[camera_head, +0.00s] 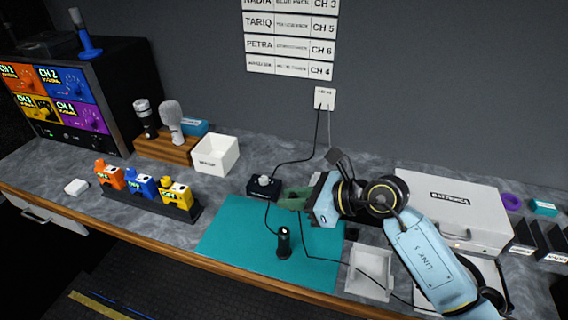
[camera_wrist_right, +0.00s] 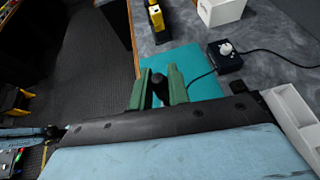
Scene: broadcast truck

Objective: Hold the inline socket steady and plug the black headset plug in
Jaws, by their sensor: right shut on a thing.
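My right gripper (camera_head: 284,199) has green fingers pointing left, low over the teal mat (camera_head: 232,228). It is shut on a dark piece that looks like the black headset plug; the fingers hide it in the head view. In the right wrist view a black round-ended shape (camera_wrist_right: 158,84) shows between the fingers (camera_wrist_right: 158,88). A thin black cable runs from near the fingers across the mat to the right. The upright black cylinder (camera_head: 284,243), apparently the inline socket, stands on the mat, apart from the gripper in the head view. My left gripper is not recognisable in either view.
A black box with a grey knob (camera_head: 264,187) sits behind the mat, with a cable towards the cylinder. A white tray (camera_head: 370,272) lies at the right, before a white case (camera_head: 450,205). A white bin (camera_head: 215,154) and coloured blocks (camera_head: 143,186) stand left. The mat's left part is clear.

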